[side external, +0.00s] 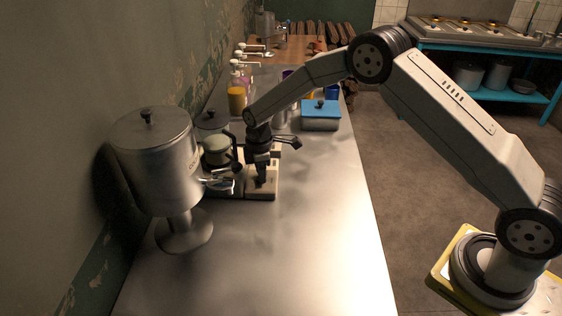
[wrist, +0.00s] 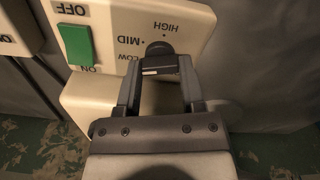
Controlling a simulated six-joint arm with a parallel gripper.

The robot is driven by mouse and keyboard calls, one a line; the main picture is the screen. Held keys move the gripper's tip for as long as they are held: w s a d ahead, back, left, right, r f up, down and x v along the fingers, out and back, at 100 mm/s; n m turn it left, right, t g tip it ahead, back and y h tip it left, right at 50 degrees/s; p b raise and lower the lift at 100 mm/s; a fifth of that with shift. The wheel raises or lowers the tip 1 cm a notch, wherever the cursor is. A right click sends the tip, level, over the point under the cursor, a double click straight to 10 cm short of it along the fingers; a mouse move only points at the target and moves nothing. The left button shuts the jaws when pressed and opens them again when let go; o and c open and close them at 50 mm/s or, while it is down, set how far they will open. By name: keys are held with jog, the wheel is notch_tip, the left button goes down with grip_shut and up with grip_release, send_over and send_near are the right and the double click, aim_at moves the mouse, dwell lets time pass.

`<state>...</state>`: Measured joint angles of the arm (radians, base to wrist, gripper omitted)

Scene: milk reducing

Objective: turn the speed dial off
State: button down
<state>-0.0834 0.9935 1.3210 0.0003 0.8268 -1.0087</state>
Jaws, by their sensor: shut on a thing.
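The speed dial (wrist: 158,48) is a dark round knob on a cream control panel (wrist: 105,15) in the wrist view. The labels LOW, MID and HIGH surround it. My gripper (wrist: 160,70) is shut on the dial, with one finger on each side of its dark bar. The dial's exact setting cannot be told, as the fingers partly cover it. A green ON/OFF switch (wrist: 75,44) sits left of the dial.
A large metal urn (side external: 155,160) on a pedestal stands close on the left. A blue-lidded box (side external: 320,115) and several pump bottles (side external: 237,95) stand farther back. The steel counter (side external: 290,255) is clear in front and to the right.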

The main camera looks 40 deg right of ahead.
jog(key=n, duration=1.1)
jog(key=shift+n, duration=1.6)
jog(key=shift+c, duration=1)
grip_release()
jog(key=shift+r, duration=3.85)
